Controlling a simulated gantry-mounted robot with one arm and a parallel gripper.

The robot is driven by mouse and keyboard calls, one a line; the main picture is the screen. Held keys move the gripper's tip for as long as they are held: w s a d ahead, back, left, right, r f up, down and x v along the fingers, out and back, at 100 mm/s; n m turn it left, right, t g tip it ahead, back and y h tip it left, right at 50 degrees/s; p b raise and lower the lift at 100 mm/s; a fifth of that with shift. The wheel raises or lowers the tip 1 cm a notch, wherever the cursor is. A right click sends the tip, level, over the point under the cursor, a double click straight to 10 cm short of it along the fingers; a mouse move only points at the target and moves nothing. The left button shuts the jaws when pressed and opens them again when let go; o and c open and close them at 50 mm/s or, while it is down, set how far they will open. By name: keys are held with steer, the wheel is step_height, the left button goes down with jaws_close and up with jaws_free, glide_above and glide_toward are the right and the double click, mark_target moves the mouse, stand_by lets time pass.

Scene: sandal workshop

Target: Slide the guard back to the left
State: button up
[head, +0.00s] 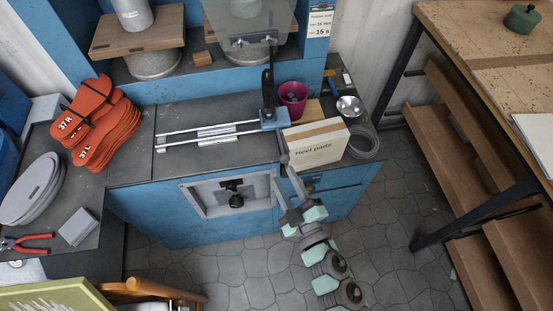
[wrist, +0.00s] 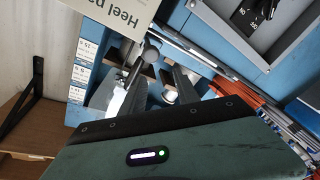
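The guard (head: 252,28) is a see-through panel at the top of the head view. It seems to be carried by a dark upright (head: 268,88) on a blue block (head: 272,118) at the right end of two pale rails (head: 205,134). My gripper (head: 283,150) is just in front of this block, left of the Heel pads box. In the wrist view my gripper (wrist: 150,88) has its fingers spread apart. A grey round knob on a stem (wrist: 150,53) shows near the left finger. I cannot tell whether a finger touches it.
The Heel pads box (head: 315,143) stands close to the right of my gripper. A magenta cup (head: 292,97) and a metal bowl (head: 349,106) are behind. Orange soles (head: 100,125) lie far left. The bench top left of the block is clear along the rails.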

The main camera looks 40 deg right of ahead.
mark_target(281, 149)
steer(key=shift+g+h, duration=0.5)
steer(key=w+d+b, duration=0.1)
steer(key=w+d, duration=0.1)
steer(key=w+d+f+b, duration=0.1)
steer(key=w+d, duration=0.1)
steer(key=w, duration=0.1)
steer(key=w+d+b, duration=0.1)
steer(key=w+d, duration=0.1)
steer(key=w, duration=0.1)
steer(key=shift+w+d+f, duration=0.2)
steer(key=shift+d, duration=0.05)
steer(key=shift+m, duration=0.3)
jaws_close()
steer(key=shift+f, duration=0.1)
stand_by(0.6)
